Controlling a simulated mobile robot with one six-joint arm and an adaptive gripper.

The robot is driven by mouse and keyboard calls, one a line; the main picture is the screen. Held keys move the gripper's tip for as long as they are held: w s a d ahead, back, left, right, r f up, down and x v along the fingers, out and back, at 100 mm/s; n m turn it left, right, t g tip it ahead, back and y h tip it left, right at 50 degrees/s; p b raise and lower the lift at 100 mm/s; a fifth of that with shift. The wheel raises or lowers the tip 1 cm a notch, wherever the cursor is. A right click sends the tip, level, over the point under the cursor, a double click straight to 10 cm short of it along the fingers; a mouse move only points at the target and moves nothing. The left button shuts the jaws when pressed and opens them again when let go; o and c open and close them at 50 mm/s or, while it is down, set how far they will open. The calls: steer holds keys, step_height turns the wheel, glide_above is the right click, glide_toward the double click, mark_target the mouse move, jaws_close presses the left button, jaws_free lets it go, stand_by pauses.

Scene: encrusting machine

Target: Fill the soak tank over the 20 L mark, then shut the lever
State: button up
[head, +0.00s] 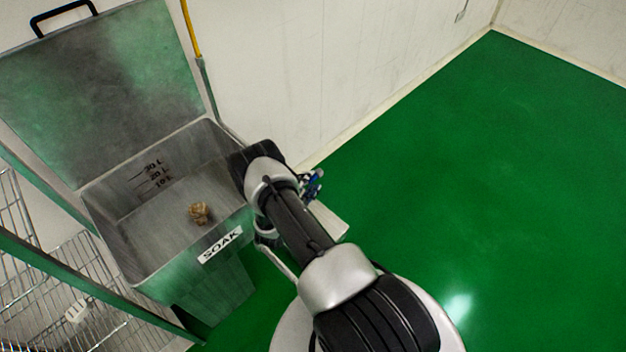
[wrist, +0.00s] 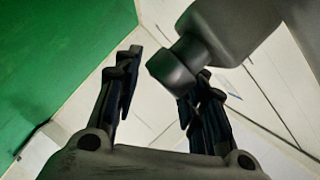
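The soak tank (head: 150,232), a grey metal bin labelled SOAK, stands at the left of the head view with its lid (head: 100,85) raised. Inside, marks for 10, 20 and 30 L show on the back wall. I cannot make out a clear water surface. My gripper (wrist: 168,65) is open, its two dark fingers apart. In the head view its bluish fingers (head: 312,185) show just right of the tank, partly behind my arm. In the wrist view a dark grey rounded knob-like part (wrist: 172,72) overlaps the gap between the fingers; contact cannot be told. No lever is clearly identifiable.
A brown lump (head: 199,213) lies in the tank. A yellow bar (head: 191,28) joins a grey pipe (head: 207,90) by the white wall behind the tank. A wire rack (head: 90,290) stands at lower left. The green floor (head: 480,180) at right is clear.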

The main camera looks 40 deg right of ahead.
mark_target(310, 182)
steer(key=shift+x, duration=1.7)
steer(key=shift+c, duration=0.6)
jaws_close()
